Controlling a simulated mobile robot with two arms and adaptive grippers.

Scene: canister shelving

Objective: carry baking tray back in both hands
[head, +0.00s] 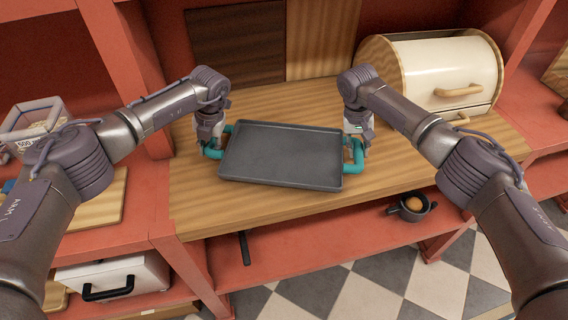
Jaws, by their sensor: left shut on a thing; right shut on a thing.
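The dark grey rectangular baking tray (282,156) has a teal handle at each short end. It is level or nearly so, over the wooden shelf top, with its front edge close to the shelf's front edge. I cannot tell whether it touches the wood. My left gripper (211,146) is shut on the tray's left teal handle. My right gripper (356,146) is shut on the right teal handle (354,160). The fingertips are partly hidden by the gripper bodies and handles.
A cream bread bin (445,75) with wooden trim stands right of the tray on the wooden top (270,100). Dark and light boards lean behind. A small dark pot (412,208) with a brown round thing sits on the red lower shelf (310,244). A white case (115,277) is lower left.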

